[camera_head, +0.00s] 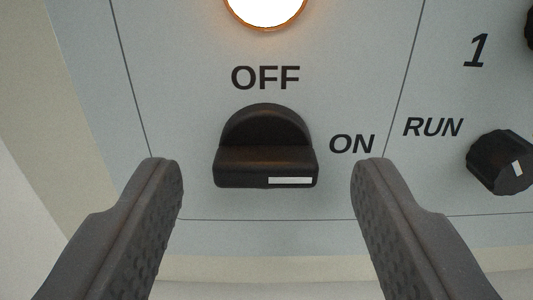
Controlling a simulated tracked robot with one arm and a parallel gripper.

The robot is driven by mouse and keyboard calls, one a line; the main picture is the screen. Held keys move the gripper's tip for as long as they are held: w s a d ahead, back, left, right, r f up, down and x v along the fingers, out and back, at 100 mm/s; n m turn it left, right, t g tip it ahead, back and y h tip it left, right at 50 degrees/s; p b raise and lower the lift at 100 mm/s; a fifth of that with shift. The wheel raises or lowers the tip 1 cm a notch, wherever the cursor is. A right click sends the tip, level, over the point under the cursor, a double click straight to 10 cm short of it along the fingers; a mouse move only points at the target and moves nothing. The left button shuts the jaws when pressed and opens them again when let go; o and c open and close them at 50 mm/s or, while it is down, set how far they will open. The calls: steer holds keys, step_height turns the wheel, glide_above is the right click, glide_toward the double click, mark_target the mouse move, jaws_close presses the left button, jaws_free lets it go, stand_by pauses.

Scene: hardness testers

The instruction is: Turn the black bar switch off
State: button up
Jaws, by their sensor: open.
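The black bar switch (265,150) sits on a light grey panel (190,90) in the head camera view, near the middle. Its bar lies across, with a white mark on its right part. The word OFF is printed above it and ON to its right. A lit round lamp with an orange rim (265,8) glows above. My gripper (267,172) is open, with one dark finger to the lower left of the switch and one to the lower right. Neither finger appears to touch the switch, though the depth is hard to judge.
A black round knob (500,162) with a white mark is at the right, by the words RUN and 1. Part of another black knob shows at the upper right edge. The panel's beige border runs along the left and bottom.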

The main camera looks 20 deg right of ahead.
steer(key=shift+w, duration=0.3)
